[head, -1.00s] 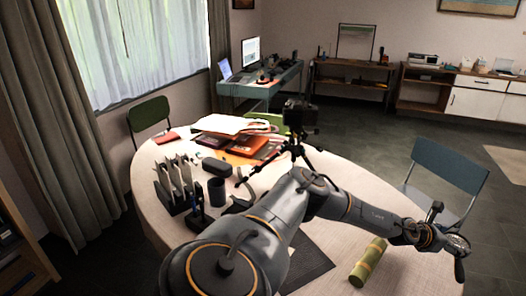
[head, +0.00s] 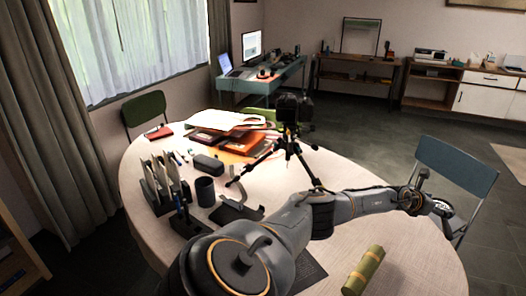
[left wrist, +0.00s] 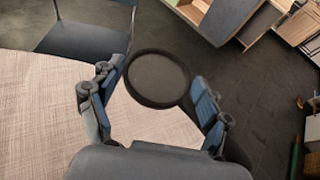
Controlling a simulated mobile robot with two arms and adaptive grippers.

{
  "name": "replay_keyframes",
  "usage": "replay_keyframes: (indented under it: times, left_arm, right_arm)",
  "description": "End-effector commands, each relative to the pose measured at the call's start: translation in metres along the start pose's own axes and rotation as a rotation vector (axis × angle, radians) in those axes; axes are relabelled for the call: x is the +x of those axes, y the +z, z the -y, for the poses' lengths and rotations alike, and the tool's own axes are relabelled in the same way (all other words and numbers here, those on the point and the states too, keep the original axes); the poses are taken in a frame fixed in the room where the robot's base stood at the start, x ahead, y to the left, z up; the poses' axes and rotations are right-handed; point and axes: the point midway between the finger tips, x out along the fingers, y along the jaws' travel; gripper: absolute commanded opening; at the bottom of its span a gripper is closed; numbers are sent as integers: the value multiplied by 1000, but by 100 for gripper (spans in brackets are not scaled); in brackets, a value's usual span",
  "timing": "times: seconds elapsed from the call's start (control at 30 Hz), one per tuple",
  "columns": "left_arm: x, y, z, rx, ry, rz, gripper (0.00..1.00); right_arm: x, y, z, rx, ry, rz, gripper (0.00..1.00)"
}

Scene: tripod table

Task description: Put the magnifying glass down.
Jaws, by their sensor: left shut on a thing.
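My left gripper (head: 440,207) is at the far right end of my outstretched arm, near the right edge of the round table (head: 405,250). It is shut on the magnifying glass, whose dark round head (left wrist: 158,78) shows between the two fingers in the left wrist view. Its handle is hidden there. In the left wrist view the round head overlaps the table's edge and the dark floor beyond, so it is held up, not lying on the table top. My right gripper is not in view.
A green-yellow cylinder (head: 363,270) lies on the table near the front right. A camera on a small tripod (head: 290,125), books (head: 228,122), a dark cup (head: 205,190) and a file holder (head: 160,185) stand further left. A blue-grey chair (head: 455,170) is close beyond the gripper.

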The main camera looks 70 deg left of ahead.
Motion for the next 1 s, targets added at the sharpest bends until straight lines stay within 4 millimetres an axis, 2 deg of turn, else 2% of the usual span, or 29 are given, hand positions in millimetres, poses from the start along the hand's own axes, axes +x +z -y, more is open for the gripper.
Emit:
replay_keyframes:
  times: [0.23,0.37,0.67,0.7,0.8,1.0]
  left_arm:
    - [-1,0,-6,-4,8,1,26]
    - [-11,-13,-16,-4,10,-1,26]
    - [-55,-71,-54,-4,9,-2,26]
    - [-57,-84,-56,-6,8,-3,26]
    - [-61,-106,-64,-8,8,-1,26]
    - [-69,-127,-74,-5,8,3,26]
  right_arm:
    - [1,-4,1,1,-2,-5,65]
    - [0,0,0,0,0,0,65]
    - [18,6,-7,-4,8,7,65]
    - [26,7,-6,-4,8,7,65]
    - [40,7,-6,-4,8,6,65]
    - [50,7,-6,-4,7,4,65]
